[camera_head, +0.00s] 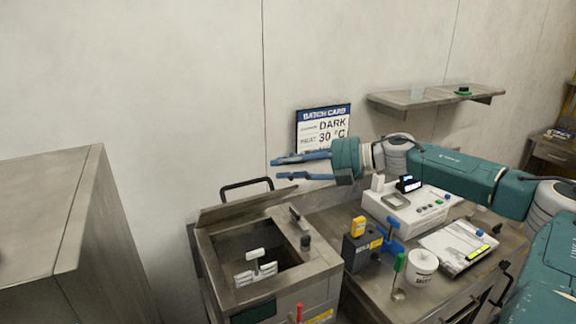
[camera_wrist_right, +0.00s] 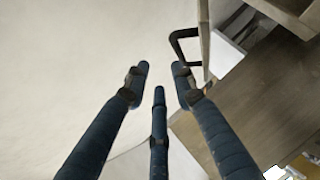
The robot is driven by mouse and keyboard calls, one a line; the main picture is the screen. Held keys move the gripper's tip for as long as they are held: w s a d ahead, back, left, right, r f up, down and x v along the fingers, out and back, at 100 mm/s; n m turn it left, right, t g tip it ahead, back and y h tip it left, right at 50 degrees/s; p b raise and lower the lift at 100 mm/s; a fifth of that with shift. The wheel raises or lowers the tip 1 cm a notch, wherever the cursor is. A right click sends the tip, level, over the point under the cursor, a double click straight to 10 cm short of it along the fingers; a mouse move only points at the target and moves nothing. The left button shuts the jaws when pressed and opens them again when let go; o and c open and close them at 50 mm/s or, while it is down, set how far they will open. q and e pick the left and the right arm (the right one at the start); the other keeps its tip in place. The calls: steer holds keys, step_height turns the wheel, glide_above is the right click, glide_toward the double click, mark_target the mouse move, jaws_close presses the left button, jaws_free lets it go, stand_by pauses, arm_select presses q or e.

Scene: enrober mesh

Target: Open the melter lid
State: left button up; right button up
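The melter (camera_head: 216,270) is a grey metal box at lower centre in the head view. Its top opening is uncovered, and a white paddle (camera_head: 257,268) shows inside. The lid (camera_head: 245,208) stands raised along the back edge of the opening, seen nearly edge-on. Its black bar handle (camera_head: 247,184) is on the far side. My right gripper (camera_head: 277,168) is open and empty, above and right of the handle, apart from it. In the right wrist view the spread fingers (camera_wrist_right: 161,70) hold nothing, and the handle (camera_wrist_right: 175,48) shows just beyond them. My left gripper is out of view.
A bench right of the melter holds a white device (camera_head: 410,207), a dark box (camera_head: 361,250), a white tub (camera_head: 421,266) and a clipboard (camera_head: 455,243). A batch card (camera_head: 323,128) and a shelf (camera_head: 430,98) are at the wall. A tall metal cabinet (camera_head: 50,215) stands left.

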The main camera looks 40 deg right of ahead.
steer(key=shift+s+r, duration=0.1)
steer(key=shift+s, duration=0.05)
steer(key=shift+s+d, duration=0.1)
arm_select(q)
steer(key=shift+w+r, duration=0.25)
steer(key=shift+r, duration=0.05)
arm_select(e)
steer(key=f+v, duration=0.3)
steer(key=v, duration=0.9)
steer(key=shift+v, duration=0.75)
